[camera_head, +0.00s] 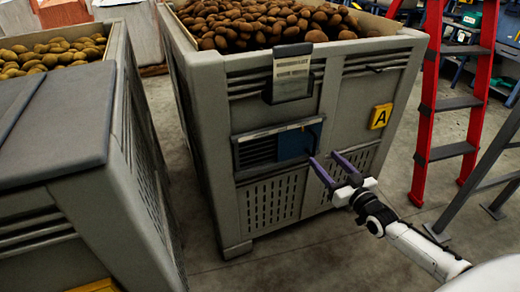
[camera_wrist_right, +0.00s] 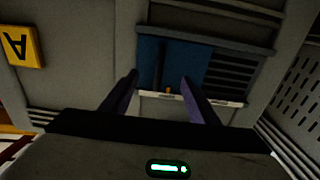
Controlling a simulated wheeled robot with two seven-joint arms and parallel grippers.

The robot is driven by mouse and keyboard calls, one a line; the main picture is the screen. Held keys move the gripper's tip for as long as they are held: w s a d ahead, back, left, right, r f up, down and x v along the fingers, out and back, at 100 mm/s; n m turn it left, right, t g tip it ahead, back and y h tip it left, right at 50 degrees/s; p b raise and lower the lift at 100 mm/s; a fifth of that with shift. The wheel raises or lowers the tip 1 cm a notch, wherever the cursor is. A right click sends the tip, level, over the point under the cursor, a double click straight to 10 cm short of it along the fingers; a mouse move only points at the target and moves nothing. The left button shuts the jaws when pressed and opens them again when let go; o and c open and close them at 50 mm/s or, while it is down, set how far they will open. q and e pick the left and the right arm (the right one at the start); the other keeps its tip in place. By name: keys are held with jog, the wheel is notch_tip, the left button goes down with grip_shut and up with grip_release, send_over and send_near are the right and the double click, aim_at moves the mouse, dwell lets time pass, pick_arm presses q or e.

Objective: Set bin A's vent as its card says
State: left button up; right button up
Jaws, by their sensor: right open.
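Bin A (camera_head: 215,95) is a grey crate with a yellow A plate (camera_head: 380,116), also in the right wrist view (camera_wrist_right: 20,46). Its card (camera_head: 291,75) hangs near the front's top; the print is too small to read. The vent has dark slats (camera_head: 256,151) on the left and a blue shutter (camera_head: 294,145) over its right part. My right gripper (camera_head: 331,166) is open at the shutter's lower right. In the right wrist view its fingers (camera_wrist_right: 158,84) straddle a dark upright bar on the blue shutter (camera_wrist_right: 185,58); contact is unclear. My left gripper is out of view.
Brown potatoes (camera_head: 250,24) fill bin A. Another grey bin (camera_head: 135,165) with yellowish potatoes stands at the left, across a narrow gap. A red stepladder (camera_head: 428,100) stands to the right. Bare floor (camera_head: 300,255) lies in front of bin A.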

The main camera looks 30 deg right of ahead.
pick_arm(q)
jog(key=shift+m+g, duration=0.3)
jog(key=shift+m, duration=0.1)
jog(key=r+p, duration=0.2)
jog(key=p, duration=0.2)
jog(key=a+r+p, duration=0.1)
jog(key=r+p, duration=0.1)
jog(key=p, duration=0.1)
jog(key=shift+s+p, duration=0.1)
jog(key=shift+p, duration=0.3)
pick_arm(e)
jog(key=s+a, duration=0.1)
jog(key=s, duration=1.4)
jog(key=shift+s+a+r, duration=0.15)
jog(key=shift+s+a, duration=0.1)
jog(key=shift+s, duration=0.05)
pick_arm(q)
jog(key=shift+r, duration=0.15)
